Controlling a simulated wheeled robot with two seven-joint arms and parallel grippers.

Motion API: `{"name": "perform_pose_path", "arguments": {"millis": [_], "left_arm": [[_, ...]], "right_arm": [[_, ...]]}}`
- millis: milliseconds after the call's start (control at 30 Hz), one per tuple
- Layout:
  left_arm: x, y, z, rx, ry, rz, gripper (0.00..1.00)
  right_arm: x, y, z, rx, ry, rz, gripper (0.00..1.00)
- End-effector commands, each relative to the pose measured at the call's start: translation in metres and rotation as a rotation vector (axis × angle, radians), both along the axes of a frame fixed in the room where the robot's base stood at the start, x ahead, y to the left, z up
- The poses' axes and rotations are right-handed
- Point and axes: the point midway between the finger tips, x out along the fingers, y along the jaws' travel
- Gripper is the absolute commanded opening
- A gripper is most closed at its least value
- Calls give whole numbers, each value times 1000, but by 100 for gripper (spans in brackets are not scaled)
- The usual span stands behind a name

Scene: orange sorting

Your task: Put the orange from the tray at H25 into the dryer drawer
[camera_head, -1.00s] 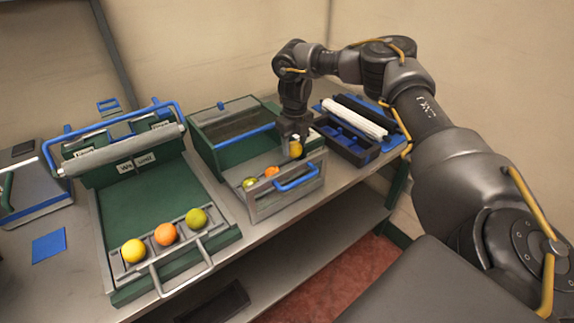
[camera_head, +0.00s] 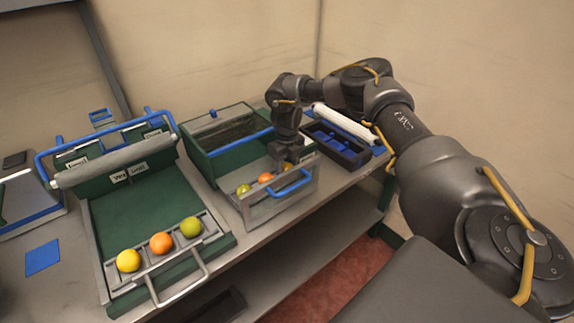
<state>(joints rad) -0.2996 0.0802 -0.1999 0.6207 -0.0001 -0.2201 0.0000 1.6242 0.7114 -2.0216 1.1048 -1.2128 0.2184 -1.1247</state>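The open drawer with a blue handle (camera_head: 290,184) juts from the front of the green box in the middle; I take it for the dryer drawer. A green fruit (camera_head: 243,189) and an orange one (camera_head: 265,178) lie in it. A yellow-orange fruit (camera_head: 287,167) is at the drawer's right end, mostly hidden by my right gripper (camera_head: 287,161). The gripper points down right at this fruit; whether its fingers still grip it is too small to tell. My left gripper is out of view. No H25 label is readable.
On the left machine's front rack lie a yellow fruit (camera_head: 128,260), an orange fruit (camera_head: 161,243) and a green fruit (camera_head: 190,227). A black and blue tray (camera_head: 335,146) with a white roll (camera_head: 346,123) stands right of the box. A blue square (camera_head: 42,257) lies at left.

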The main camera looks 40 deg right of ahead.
Motion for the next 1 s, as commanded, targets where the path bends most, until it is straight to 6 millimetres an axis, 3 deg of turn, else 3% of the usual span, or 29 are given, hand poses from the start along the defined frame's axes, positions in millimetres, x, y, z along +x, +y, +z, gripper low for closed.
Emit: {"name": "perform_pose_path", "arguments": {"millis": [33, 67, 200, 600, 1000], "left_arm": [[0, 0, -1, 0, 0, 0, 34], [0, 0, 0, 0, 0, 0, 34], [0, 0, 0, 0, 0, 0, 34], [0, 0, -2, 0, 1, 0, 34], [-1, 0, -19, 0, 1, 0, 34]], "right_arm": [[0, 0, -2, 0, 1, 0, 26], [0, 0, -2, 0, 0, 0, 54], [0, 0, -1, 0, 0, 0, 71], [0, 0, 8, 1, -2, 0, 71], [1, 0, 87, 0, -5, 0, 71]]}}
